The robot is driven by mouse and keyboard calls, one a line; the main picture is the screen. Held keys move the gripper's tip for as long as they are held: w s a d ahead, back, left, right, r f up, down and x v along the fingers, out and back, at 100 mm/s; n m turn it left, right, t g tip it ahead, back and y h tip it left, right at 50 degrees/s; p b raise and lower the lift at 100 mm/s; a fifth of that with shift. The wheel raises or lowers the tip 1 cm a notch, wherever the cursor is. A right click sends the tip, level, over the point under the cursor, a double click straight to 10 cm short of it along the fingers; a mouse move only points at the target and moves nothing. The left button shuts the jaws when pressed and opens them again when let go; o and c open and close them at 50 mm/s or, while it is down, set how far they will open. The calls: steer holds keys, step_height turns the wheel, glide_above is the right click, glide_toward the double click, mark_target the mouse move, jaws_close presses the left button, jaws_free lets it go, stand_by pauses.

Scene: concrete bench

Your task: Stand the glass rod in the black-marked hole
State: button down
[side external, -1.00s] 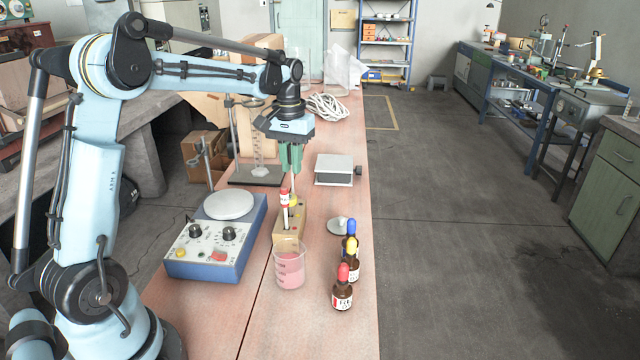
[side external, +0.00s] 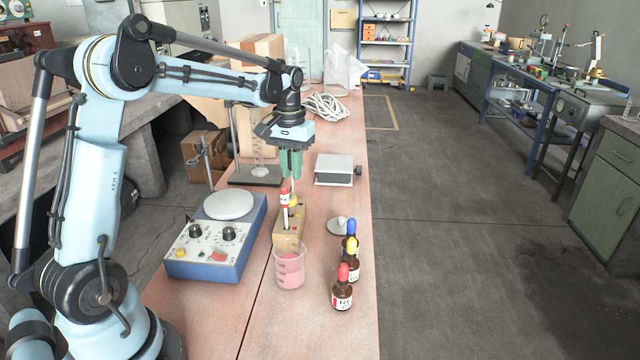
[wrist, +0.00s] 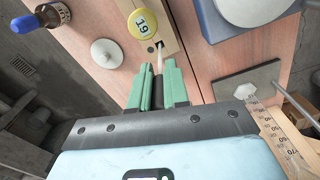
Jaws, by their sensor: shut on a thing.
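My gripper (side external: 290,173) is above the far end of the wooden block (side external: 288,236) in the side view. In the wrist view, its green fingers (wrist: 159,88) are shut on the glass rod (wrist: 160,57), a thin pale stick that reaches from between the fingertips towards the block (wrist: 168,38). A dark hole mark (wrist: 152,47) shows on the block beside the rod. I cannot tell whether the rod's end is inside a hole.
A red-and-white capped tube (side external: 285,200) stands in the block. A beaker of pink liquid (side external: 290,268) is close in front. Several dropper bottles (side external: 343,290) stand right, a blue hotplate (side external: 215,250) left. A grey-white box (side external: 334,167) lies behind, right. The bench between is clear.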

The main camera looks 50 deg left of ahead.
steer(key=shift+f, duration=1.45)
steer(key=c, duration=1)
jaws_free()
steer(key=shift+c, duration=0.2)
steer(key=shift+o, duration=0.3)
steer(key=o, duration=0.3)
steer(key=shift+o, duration=0.2)
steer(key=shift+r, duration=3.5)
